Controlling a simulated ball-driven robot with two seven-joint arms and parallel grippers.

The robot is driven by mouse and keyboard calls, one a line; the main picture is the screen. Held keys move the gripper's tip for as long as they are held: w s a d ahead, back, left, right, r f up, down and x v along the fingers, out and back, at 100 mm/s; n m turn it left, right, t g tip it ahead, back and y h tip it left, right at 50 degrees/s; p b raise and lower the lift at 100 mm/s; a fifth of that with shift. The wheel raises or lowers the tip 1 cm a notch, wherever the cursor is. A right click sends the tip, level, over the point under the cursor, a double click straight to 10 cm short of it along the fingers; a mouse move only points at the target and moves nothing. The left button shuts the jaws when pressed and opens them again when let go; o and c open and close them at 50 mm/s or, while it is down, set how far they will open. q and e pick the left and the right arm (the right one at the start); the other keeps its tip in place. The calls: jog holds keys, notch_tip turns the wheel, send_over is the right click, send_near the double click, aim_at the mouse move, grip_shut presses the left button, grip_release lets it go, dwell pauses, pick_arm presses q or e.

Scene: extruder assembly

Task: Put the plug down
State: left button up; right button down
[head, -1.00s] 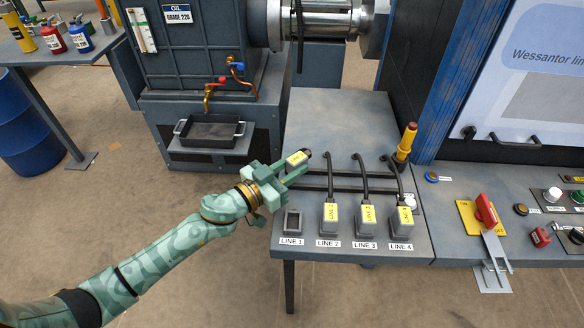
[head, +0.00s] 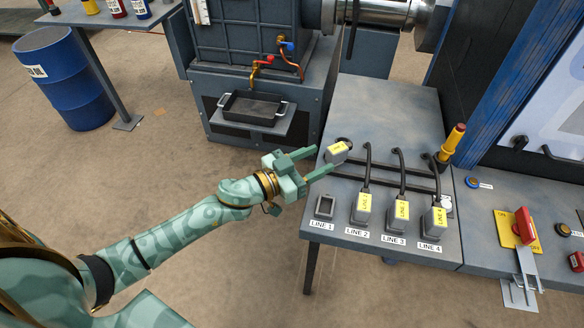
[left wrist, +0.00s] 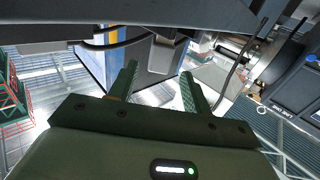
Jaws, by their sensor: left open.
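The loose plug (head: 338,153), grey with a yellow label, is at the left edge of the grey table (head: 385,105), behind the empty LINE 1 socket (head: 325,206). It appears to rest on the tabletop. My left gripper (head: 323,159) is open, with its fingers pointing at the plug. The plug is just beyond the fingertips, and no grip on it shows. In the left wrist view my left gripper (left wrist: 159,78) has its fingers spread with nothing held between them; I cannot make out the plug there. My right gripper is out of view.
Plugs stand in LINE 2 (head: 362,207), LINE 3 (head: 400,212) and LINE 4 (head: 435,217), with black cables running behind. A yellow-handled post (head: 452,143) and a red switch (head: 524,225) are to the right. A black tray (head: 253,108) is behind my gripper.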

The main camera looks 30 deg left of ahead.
pick_arm(q)
jog(key=p+v, duration=0.1)
jog(key=v, duration=0.6)
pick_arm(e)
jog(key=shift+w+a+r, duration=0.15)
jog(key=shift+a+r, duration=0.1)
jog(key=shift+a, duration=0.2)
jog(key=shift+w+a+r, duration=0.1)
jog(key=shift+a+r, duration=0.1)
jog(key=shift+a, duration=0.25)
pick_arm(q)
jog(key=shift+s+a, duration=0.1)
jog(key=shift+s, duration=0.05)
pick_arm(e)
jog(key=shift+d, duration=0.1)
